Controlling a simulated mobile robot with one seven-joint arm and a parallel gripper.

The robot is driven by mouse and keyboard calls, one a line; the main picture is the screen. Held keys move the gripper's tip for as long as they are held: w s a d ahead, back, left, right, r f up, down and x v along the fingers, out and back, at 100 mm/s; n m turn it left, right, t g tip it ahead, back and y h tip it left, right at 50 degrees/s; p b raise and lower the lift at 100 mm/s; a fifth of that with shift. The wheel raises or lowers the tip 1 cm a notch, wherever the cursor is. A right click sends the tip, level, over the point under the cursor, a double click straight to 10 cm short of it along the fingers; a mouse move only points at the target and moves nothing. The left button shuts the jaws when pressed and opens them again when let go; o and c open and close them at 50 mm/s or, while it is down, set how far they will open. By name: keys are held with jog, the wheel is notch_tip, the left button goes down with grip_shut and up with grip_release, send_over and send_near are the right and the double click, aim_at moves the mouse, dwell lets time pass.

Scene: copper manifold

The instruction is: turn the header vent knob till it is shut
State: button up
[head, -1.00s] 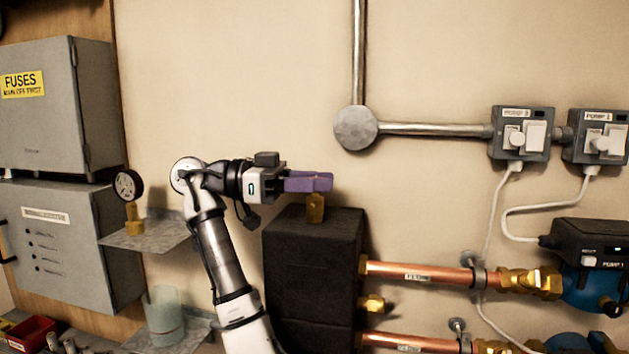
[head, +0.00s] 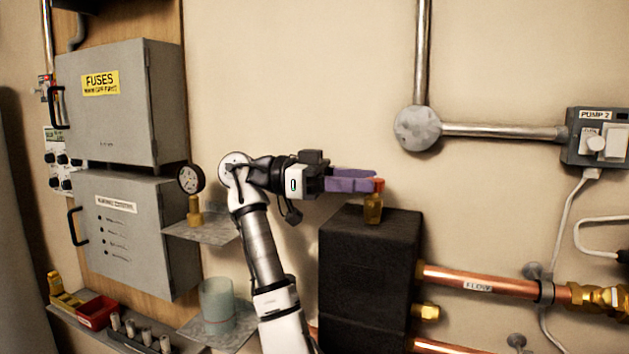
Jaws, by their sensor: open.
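The header vent knob (head: 378,185) is small and red. It sits on top of a brass vent body (head: 373,208) that stands upright on the black insulated header (head: 370,270). My gripper (head: 362,182) reaches in from the left at knob height, with its purple fingers level and open. The fingertips are at the knob, and the nearer finger partly covers it. I cannot tell whether the fingers touch the knob, nor how far it is turned.
Copper pipes with brass fittings (head: 427,311) leave the header's right side. At left are a shelf (head: 215,232) with a gauge (head: 191,180), a glass beaker (head: 217,305) and grey fuse boxes (head: 120,105). The wall above the header is clear.

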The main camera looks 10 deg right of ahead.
jog(key=b+v, duration=0.1)
jog(key=v, duration=1)
jog(key=shift+f, duration=0.15)
